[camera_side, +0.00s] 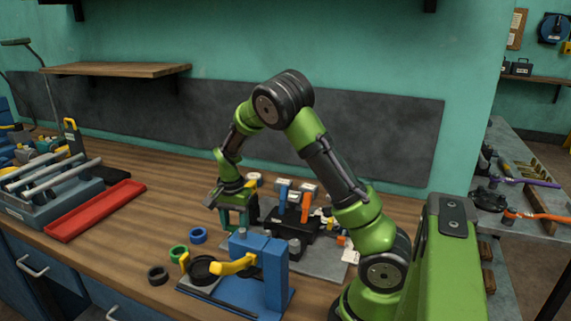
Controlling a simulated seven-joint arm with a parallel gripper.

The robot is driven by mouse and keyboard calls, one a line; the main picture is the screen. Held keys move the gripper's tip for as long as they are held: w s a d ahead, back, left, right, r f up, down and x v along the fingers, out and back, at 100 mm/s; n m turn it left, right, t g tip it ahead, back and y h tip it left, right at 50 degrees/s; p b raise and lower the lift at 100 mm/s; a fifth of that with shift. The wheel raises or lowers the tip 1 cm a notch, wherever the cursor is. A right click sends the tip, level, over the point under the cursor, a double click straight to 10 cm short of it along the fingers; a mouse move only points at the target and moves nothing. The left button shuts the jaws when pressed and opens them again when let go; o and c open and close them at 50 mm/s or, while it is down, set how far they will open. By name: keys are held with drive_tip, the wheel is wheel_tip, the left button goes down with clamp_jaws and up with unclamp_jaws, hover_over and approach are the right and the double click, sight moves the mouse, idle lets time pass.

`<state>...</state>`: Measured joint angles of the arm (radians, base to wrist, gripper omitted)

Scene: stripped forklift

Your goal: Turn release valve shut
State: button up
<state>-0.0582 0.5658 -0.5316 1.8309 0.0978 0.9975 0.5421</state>
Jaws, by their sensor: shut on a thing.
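The black hydraulic block (288,222) sits on a grey plate in the middle of the bench, with blue and orange levers standing up from it. My gripper (235,220) points down at the left side of this block, with its teal fingers low near the bench. It is shut on a small part, which appears to be the release valve; the fingers hide it, so its shape and angle cannot be told.
A blue fixture (270,272) with a yellow handle stands in front. Green (179,253), blue (198,236) and black (158,275) rings lie to its left. A red tray (95,211) and a grey rack (55,195) are further left. Bench between rings and tray is clear.

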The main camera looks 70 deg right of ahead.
sight(233, 226)
drive_tip(key=shift+w+a, duration=0.2)
drive_tip(key=shift+w, duration=0.25)
drive_tip(key=o, duration=0.8)
drive_tip(key=shift+o, duration=0.4)
drive_tip(key=shift+s+d, duration=0.1)
drive_tip(key=shift+m, duration=0.3)
wheel_tip(233, 226, up, 17)
drive_tip(key=shift+s, duration=0.1)
